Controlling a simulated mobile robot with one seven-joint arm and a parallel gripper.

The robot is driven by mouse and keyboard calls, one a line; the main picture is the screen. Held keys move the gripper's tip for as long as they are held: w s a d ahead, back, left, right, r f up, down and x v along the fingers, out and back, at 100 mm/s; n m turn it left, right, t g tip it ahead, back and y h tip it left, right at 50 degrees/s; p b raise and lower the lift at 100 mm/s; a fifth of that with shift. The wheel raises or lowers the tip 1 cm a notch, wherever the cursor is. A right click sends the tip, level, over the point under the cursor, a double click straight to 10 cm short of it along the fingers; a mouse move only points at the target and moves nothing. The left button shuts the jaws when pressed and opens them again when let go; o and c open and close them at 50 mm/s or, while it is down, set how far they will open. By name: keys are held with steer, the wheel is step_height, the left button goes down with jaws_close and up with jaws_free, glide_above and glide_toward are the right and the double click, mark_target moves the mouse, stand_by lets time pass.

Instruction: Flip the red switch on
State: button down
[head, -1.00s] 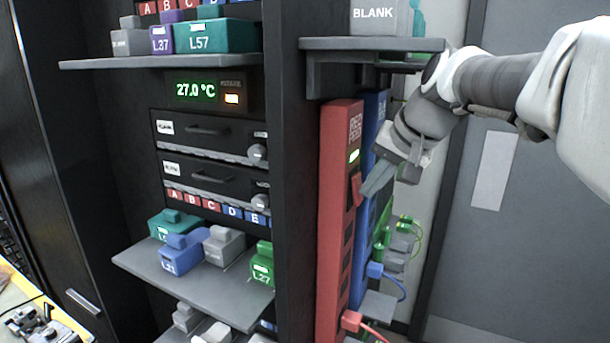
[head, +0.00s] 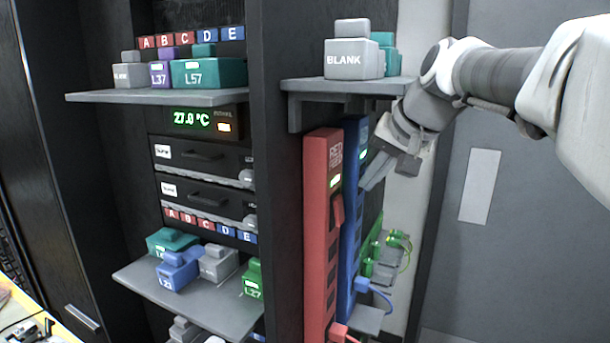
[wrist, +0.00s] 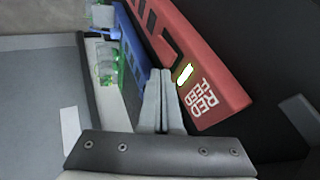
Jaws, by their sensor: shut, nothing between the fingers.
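The red power strip (head: 317,240), marked RED FEED, stands upright on the side of the dark rack; it also shows in the wrist view (wrist: 205,60). The indicator shows in the wrist view (wrist: 184,74) too. My gripper (head: 367,186) is shut and empty. Its fingertips are right of the switch and slightly above it, apart from it in the head view and in front of the blue strip. In the wrist view the fingertips (wrist: 160,72) point between the red and blue strips.
A blue power strip (head: 351,240) stands just right of the red one, with plugs and cables low down. A shelf (head: 300,86) with a BLANK box (head: 347,60) juts out above the strips. Green-cabled plugs (head: 390,255) are behind, to the right. A grey door (head: 490,260) is at right.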

steer(key=shift+a, duration=0.25)
steer(key=s+f+n+h+b, duration=0.1)
steer(key=s+f+n, duration=0.1)
steer(key=s+f, duration=0.7)
steer(key=s+f+n+g+h+b, duration=0.1)
steer(key=s+f+n+b, duration=0.1)
steer(key=s+f, duration=0.8)
steer(key=s+a, duration=0.1)
steer(key=s, duration=0.3)
steer(key=shift+s+n+h, duration=0.3)
steer(key=shift+h, duration=0.1)
